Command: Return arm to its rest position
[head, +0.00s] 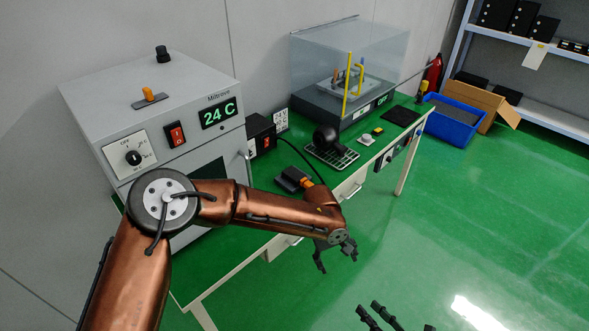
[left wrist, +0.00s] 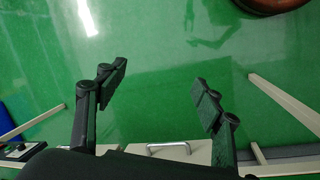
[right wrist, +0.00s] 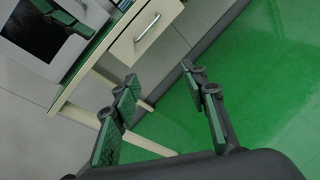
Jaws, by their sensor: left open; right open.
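My left arm (head: 275,205) reaches across the front of the green-topped bench in the head view. Its gripper (head: 336,257) hangs open and empty in front of the bench edge, past the drawer. In the left wrist view its two fingers (left wrist: 158,92) stand wide apart over green floor. My right gripper (head: 398,318) shows only its fingertips at the bottom edge of the head view. In the right wrist view the right gripper (right wrist: 165,88) is open with nothing between its fingers, and a drawer front lies beyond it.
A grey oven (head: 85,88) reading 24 C stands at the bench's left. A clear-covered machine (head: 345,62) is at the far end. Small devices and a black grid (head: 332,154) lie between. A blue bin (head: 452,122) sits on the floor.

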